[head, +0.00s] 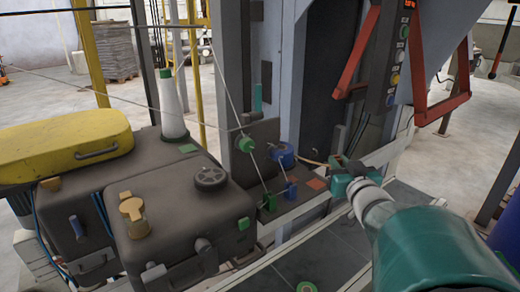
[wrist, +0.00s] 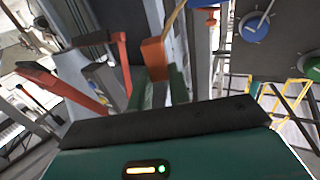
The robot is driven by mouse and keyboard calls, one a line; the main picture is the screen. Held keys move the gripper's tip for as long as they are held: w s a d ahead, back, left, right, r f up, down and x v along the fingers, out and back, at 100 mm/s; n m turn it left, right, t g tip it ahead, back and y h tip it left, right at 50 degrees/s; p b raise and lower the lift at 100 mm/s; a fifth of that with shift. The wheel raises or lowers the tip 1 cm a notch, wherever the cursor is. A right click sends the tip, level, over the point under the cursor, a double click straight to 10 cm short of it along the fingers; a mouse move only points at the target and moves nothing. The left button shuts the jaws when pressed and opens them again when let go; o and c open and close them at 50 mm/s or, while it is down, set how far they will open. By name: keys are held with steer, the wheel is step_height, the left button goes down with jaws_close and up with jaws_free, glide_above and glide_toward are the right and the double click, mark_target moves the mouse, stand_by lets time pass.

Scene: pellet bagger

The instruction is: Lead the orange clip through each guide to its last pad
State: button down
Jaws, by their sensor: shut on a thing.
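My gripper (head: 347,180) is to the right of the guide panel in the head view. In the wrist view its green fingers (wrist: 160,88) are shut on the orange clip (wrist: 153,52). A tan-orange line runs up from the clip in the wrist view. In the head view the line runs left toward the panel, and the clip is not clearly visible. The blue guide (head: 283,153) and green guide (head: 246,144) are on the panel; they also show in the wrist view (wrist: 255,27) (wrist: 312,65). An orange pad (head: 317,184) on the ledge appears bare.
A green clip (head: 268,203) and a blue clip (head: 290,188) sit on the ledge with taut lines above them. A dark machine with a black knob (head: 210,177) stands left. Red-orange handles (head: 440,95) and a button panel (head: 402,50) are above right.

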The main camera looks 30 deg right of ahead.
steer(key=shift+w+d+f, duration=0.3)
steer(key=shift+w+d, duration=0.05)
steer(key=shift+w, duration=0.75)
steer(key=shift+w+d+f, duration=0.35)
steer(key=shift+w+d, duration=0.05)
steer(key=shift+w, duration=0.65)
steer(key=shift+w+d+f, duration=0.3)
steer(key=shift+w+d, duration=0.05)
steer(key=shift+w, duration=0.75)
steer(key=shift+s, duration=0.1)
steer(key=shift+v, duration=2.4)
steer(key=shift+d, duration=0.15)
steer(key=shift+s+r, duration=0.1)
